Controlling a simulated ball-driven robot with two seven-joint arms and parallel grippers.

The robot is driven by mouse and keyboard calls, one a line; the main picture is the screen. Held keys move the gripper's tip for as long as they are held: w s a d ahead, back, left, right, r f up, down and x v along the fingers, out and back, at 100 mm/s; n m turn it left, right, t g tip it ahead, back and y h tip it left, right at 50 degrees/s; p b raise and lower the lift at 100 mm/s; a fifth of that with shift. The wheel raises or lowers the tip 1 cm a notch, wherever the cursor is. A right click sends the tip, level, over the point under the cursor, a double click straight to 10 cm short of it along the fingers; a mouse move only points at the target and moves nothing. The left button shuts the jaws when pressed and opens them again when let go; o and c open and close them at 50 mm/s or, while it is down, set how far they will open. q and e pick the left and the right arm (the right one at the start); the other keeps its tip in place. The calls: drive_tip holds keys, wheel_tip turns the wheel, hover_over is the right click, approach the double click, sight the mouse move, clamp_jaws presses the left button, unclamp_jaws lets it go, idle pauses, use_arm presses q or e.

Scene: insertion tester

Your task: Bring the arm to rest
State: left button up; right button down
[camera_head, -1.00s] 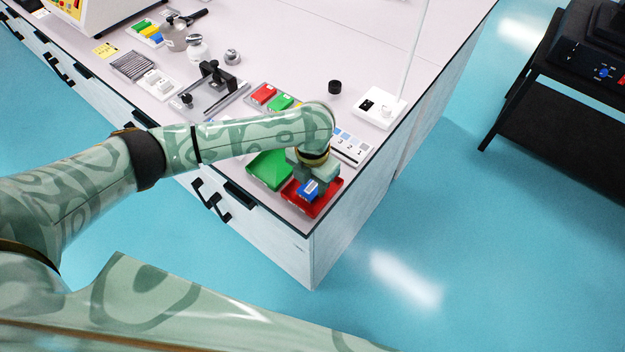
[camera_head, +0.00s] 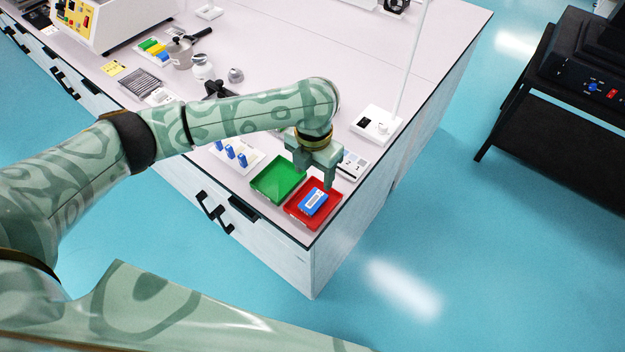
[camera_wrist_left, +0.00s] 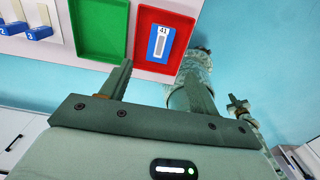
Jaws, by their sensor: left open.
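My left gripper (camera_head: 316,174) is open and empty, raised above the bench corner, just behind and above the red tray (camera_head: 328,216). Its two fingers also show spread apart in the left wrist view (camera_wrist_left: 160,85). A blue block with a white label (camera_head: 313,202) lies in the red tray; in the left wrist view the block (camera_wrist_left: 160,45) reads 41. My left arm (camera_head: 240,112) reaches in from the left across the bench.
An empty green tray (camera_head: 279,179) stands left of the red one. A white holder with blue pieces (camera_head: 232,155) lies further left. A white box with a thin pole (camera_head: 377,125) stands behind. A black cart (camera_head: 540,130) stands apart at right.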

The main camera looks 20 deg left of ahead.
use_arm(q)
drive_tip(key=shift+r, duration=0.7)
